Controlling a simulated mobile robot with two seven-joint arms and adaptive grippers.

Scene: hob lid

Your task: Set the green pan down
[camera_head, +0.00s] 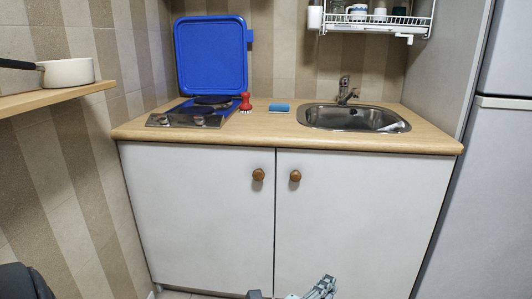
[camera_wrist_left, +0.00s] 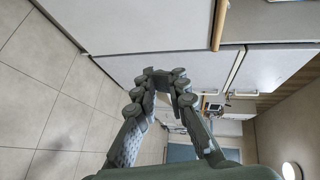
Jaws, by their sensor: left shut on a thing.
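No green pan shows in either view. A cream pan (camera_head: 68,72) with a dark handle sits on a wooden shelf at the left in the head view.
The wooden counter (camera_head: 290,125) holds a red brush (camera_head: 245,103), a blue sponge (camera_head: 279,108) and a steel sink (camera_head: 350,118). White cabinet doors (camera_head: 200,215) stand below. A dish rack (camera_head: 375,22) hangs above the sink. A fridge (camera_head: 490,180) stands at the right.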

